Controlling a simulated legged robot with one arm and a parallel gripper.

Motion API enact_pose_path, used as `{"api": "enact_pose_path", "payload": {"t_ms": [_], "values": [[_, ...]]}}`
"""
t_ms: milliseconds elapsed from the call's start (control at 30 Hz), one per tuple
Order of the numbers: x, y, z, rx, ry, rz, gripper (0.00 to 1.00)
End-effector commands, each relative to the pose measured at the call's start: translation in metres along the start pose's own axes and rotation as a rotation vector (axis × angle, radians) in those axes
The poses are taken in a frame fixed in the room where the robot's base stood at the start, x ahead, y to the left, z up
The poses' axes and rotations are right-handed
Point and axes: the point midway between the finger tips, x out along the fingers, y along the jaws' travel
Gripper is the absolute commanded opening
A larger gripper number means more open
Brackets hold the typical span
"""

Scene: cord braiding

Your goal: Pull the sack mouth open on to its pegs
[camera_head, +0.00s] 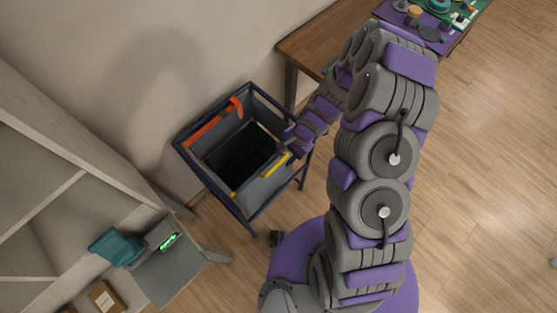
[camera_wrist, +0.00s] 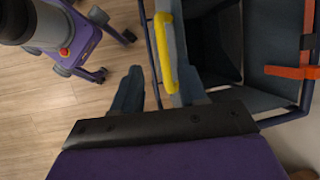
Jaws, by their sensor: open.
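A grey sack (camera_head: 262,188) hangs in a dark blue stand (camera_head: 217,188), its dark inside showing. A yellow strip (camera_head: 273,165) lies along its near right side, and an orange strap (camera_head: 207,130) along its far left side. In the wrist view, the yellow strip (camera_wrist: 164,52) is upright in the picture, and the orange strap (camera_wrist: 292,72) is at the right edge. My gripper (camera_wrist: 160,80) is open, its fingers on either side of the strip's lower end, closer to the right finger. Contact cannot be told. In the head view, my gripper (camera_head: 291,155) is partly hidden at the stand's right side. I cannot make out the pegs clearly.
A wooden table (camera_head: 315,45) stands behind the stand, with a purple mat (camera_head: 408,22) and small parts on it. A grey shelf unit (camera_head: 60,160) and a low grey surface (camera_head: 175,275) with a teal item (camera_head: 115,247) are at left. The floor at right is clear.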

Motion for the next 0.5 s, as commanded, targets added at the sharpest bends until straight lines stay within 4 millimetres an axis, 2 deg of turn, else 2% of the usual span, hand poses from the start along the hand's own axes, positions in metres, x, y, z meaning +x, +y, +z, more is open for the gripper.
{"api": "enact_pose_path", "payload": {"t_ms": [33,100,300,500], "values": [[-0.015,-0.001,-0.002,-0.001,0.006,-0.005,0.42],[-0.031,-0.001,-0.002,-0.002,0.008,-0.004,0.42],[-0.071,-0.002,-0.002,-0.001,0.008,-0.003,0.42],[-0.097,-0.001,-0.003,0.0,0.005,-0.001,0.42]]}}
